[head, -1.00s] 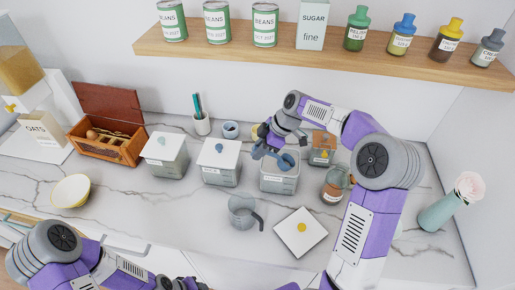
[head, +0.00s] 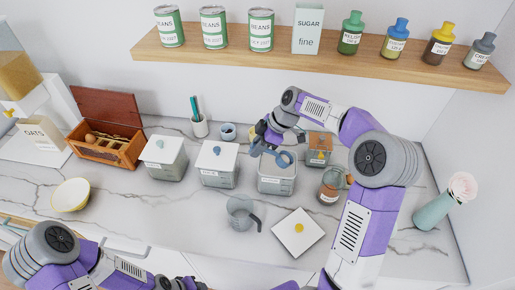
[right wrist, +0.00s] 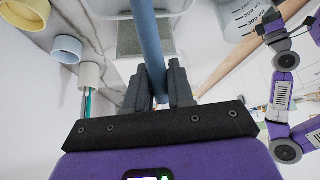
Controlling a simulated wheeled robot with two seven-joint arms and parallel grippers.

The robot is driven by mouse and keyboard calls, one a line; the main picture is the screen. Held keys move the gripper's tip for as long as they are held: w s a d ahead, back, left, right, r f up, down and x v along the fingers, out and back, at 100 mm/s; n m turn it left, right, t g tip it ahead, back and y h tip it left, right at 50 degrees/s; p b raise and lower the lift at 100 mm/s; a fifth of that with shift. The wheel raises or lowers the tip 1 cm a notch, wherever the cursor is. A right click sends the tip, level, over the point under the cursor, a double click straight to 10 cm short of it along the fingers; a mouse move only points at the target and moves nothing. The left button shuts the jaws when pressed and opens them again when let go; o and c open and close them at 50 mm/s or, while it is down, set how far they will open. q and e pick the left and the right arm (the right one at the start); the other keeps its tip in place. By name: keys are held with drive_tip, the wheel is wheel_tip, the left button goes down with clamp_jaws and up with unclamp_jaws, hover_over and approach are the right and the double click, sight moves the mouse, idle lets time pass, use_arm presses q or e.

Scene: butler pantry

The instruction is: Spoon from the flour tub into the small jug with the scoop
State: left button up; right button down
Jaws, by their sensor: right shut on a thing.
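My right gripper (head: 262,142) is shut on the handle of the blue scoop (head: 284,158). The handle runs up between the fingers (right wrist: 160,88) in the right wrist view, where the scoop (right wrist: 149,40) also shows. In the head view the scoop's head is at the top of the open, see-through tub (head: 276,182); whether it holds anything cannot be told. A grey see-through jug (head: 240,213) with a dark handle stands in front of the tub, to the left. Its marked wall (right wrist: 240,17) seems to show in the right wrist view.
A white lid with a yellow knob (head: 314,234) lies right of the jug. Two lidded tubs (head: 165,172) (head: 216,178) stand to the left. The front left counter is clear except for a bowl (head: 71,194).

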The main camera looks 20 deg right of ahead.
drive_tip(key=a+h+p, duration=0.1)
drive_tip(key=p, duration=0.1)
drive_tip(key=w+a+r+g+h+p, duration=0.1)
drive_tip(key=p, duration=0.1)
drive_tip(key=a+r+h+p, duration=0.1)
drive_tip(key=p, duration=0.1)
drive_tip(key=shift+w+a+h, duration=0.2)
drive_tip(key=shift+a+h, duration=0.2)
drive_tip(key=shift+f, duration=0.1)
